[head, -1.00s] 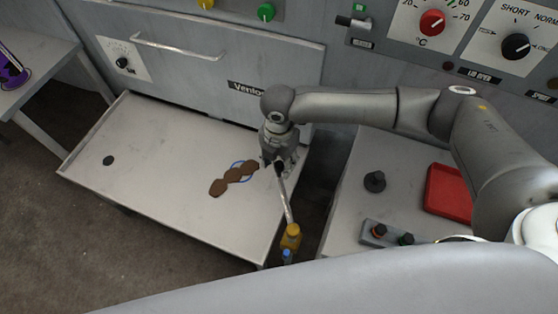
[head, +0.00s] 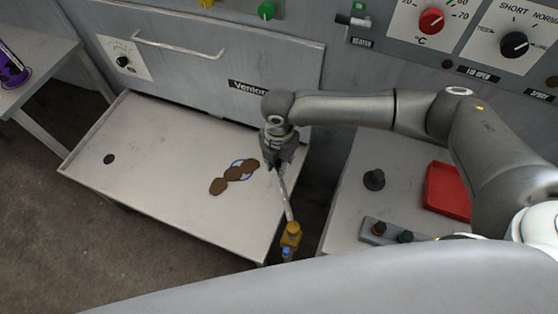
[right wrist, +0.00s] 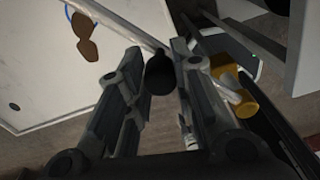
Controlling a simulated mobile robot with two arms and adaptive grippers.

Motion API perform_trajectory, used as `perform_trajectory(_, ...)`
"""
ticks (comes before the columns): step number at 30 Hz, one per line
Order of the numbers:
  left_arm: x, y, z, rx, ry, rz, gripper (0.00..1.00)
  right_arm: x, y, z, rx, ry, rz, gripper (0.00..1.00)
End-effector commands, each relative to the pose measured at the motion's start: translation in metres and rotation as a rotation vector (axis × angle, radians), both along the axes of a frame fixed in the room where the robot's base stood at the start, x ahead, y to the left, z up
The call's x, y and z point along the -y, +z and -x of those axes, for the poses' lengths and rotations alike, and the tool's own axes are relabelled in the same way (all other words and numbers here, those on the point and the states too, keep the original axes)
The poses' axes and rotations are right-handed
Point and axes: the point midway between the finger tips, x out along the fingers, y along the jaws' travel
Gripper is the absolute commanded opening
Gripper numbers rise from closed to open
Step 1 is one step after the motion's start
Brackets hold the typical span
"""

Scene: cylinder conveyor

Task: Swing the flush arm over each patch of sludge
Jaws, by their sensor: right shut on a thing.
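The flush arm (head: 286,200) is a thin pale bar running from a yellow pivot block (head: 291,233) at the tray's near right corner up to my right gripper (head: 279,167). In the right wrist view the fingers (right wrist: 158,70) are around a black knob (right wrist: 160,76) beside the bar (right wrist: 122,27). Brown sludge patches (head: 219,186) lie in a joined row on the pale tray (head: 150,150), left of the gripper. A blue ring (head: 233,163) shows around part of the upper patches. My left gripper is not in view.
A machine front (head: 200,65) with a handle stands behind the tray. A dark round spot (head: 109,159) is at the tray's left. On the right, a surface carries a black knob (head: 374,180), a red tray (head: 447,191) and a button box (head: 390,233).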

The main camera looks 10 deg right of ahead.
Motion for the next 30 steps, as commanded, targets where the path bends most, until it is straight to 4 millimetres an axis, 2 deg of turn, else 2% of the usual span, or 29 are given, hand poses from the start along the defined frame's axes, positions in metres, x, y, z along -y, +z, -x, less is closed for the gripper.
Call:
perform_trajectory(10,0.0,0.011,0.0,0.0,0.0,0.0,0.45,-0.031,0.002,0.003,-0.001,0.183,-0.004,0.0)
perform_trajectory(20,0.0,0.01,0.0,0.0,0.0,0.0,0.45,-0.034,0.0,0.003,0.0,0.208,-0.003,0.0)
perform_trajectory(21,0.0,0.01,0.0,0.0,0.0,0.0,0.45,-0.034,0.0,0.003,0.0,0.208,-0.003,0.25)
perform_trajectory(26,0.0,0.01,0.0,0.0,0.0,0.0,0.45,-0.034,0.0,0.003,0.001,0.207,-0.002,0.46)
perform_trajectory(30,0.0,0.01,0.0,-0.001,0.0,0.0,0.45,-0.033,0.0,0.003,0.0,0.207,-0.001,0.46)
